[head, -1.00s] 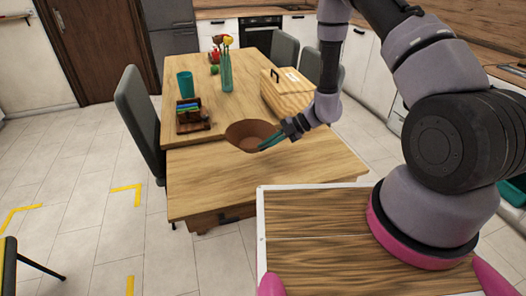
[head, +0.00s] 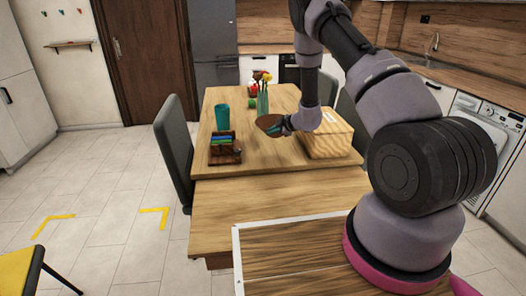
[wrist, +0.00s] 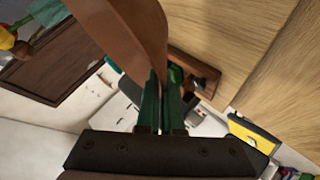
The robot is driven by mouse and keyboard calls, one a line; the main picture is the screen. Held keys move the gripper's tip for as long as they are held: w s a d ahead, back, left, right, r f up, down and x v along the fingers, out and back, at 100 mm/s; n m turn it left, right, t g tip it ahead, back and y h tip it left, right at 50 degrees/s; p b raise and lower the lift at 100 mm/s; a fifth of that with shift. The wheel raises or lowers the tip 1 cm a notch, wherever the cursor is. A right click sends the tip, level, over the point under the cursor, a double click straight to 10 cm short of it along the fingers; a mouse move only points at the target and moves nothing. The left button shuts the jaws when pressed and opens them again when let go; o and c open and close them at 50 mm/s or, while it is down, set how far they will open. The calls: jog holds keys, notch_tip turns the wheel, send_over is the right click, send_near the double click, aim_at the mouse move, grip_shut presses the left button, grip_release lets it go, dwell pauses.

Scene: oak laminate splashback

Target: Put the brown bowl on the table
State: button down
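The brown bowl (head: 268,123) is in the air over the far part of the wooden table (head: 250,210) in the head view. My gripper (head: 284,129) is shut on its rim at the right side of the bowl. In the wrist view the bowl wall (wrist: 125,35) rises tilted between the green fingertips (wrist: 160,105), which pinch its edge. The bowl's inside and its exact height over the table cannot be told.
A teal cup (head: 222,116) and a dark wooden holder with colored items (head: 224,148) stand left of the bowl. A vase with flowers (head: 262,100) is behind it, a wooden box (head: 328,135) right. A gray chair (head: 174,145) is at the left. The near tabletop is clear.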

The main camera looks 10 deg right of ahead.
notch_tip(320, 180, down, 5)
jog(key=shift+a+f, duration=0.15)
jog(key=shift+f, duration=1.95)
jog(key=shift+f, duration=0.15)
jog(key=c, duration=1.1)
grip_release()
